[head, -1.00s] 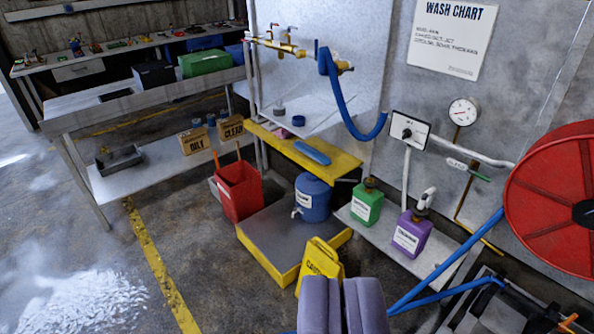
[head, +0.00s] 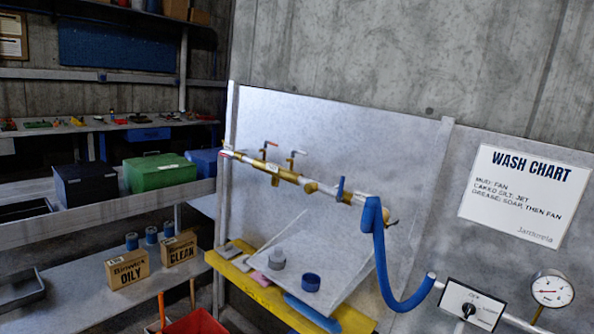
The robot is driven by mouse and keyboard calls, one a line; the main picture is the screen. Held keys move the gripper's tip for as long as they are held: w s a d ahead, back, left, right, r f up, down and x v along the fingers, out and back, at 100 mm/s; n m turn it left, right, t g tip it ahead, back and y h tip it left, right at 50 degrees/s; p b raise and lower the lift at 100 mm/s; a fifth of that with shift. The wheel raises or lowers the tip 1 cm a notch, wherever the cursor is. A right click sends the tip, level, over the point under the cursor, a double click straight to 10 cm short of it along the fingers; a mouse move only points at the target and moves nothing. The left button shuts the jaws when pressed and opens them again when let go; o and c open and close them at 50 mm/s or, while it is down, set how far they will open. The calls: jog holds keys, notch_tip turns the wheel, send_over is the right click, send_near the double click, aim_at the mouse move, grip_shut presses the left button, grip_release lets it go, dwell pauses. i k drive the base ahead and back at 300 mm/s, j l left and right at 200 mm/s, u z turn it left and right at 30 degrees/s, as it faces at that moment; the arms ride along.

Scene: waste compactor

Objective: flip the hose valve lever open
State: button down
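A brass and white pipe assembly (head: 315,186) runs across the pale metal splash panel in the head view. A blue lever (head: 341,187) stands upright on it near its right end, across the pipe, just left of the blue hose (head: 381,245). The hose hangs from the pipe's right end and curves right toward the wall. Two small valve handles, a red-tipped one (head: 270,144) and a paler one (head: 299,152), stand up further left on the pipe. My gripper is out of the picture.
A selector switch box (head: 470,306) and a gauge (head: 552,289) are at the lower right. A wash chart (head: 525,195) hangs above. A yellow-edged shelf (head: 350,319) holds small items below the pipe. A bench with a green box (head: 160,172) is at left.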

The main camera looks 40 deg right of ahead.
aim_at(340, 199)
jog(key=i+z, duration=0.1)
jog(key=i, duration=0.45)
jog(key=i+j+z, duration=0.15)
jog(key=i, duration=0.4)
jog(key=i+z, duration=0.2)
jog(key=z, duration=0.2)
jog(key=i+j+z, duration=0.1)
jog(key=z, duration=0.3)
jog(key=i+j+z, duration=0.15)
jog(key=i+z, duration=0.25)
jog(key=i+j+z, duration=0.1)
jog(key=z, duration=0.35)
jog(key=i+j+z, duration=0.3)
jog(key=z, duration=0.15)
jog(key=j, duration=0.1)
